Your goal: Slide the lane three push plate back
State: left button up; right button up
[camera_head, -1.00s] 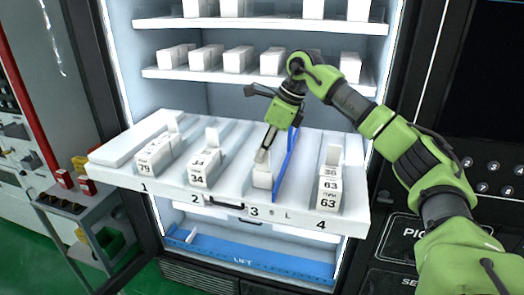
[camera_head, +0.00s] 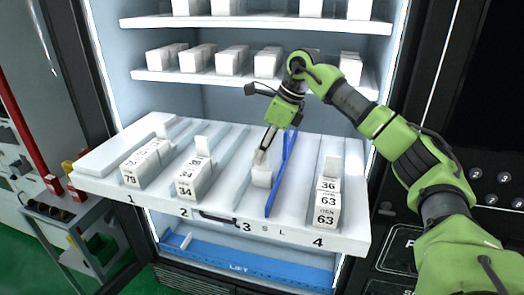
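The pulled-out white shelf tray (camera_head: 220,218) has lanes numbered 1 to 4 along its front edge. In lane three, a small white push plate (camera_head: 262,178) stands partway back from the front edge, with bare lane in front of it. My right gripper (camera_head: 261,158) reaches down from the right, its narrow fingers together at the top of the plate. They appear to touch it, but the exact contact is hard to see. My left gripper is not in view.
A blue divider (camera_head: 279,178) stands just right of the plate, close to my gripper. White boxes stand in lane one (camera_head: 146,163), lane two (camera_head: 192,178) and lane four (camera_head: 327,205). Stocked shelves (camera_head: 240,78) are above and behind.

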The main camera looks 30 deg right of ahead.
jog(key=v, duration=1.2)
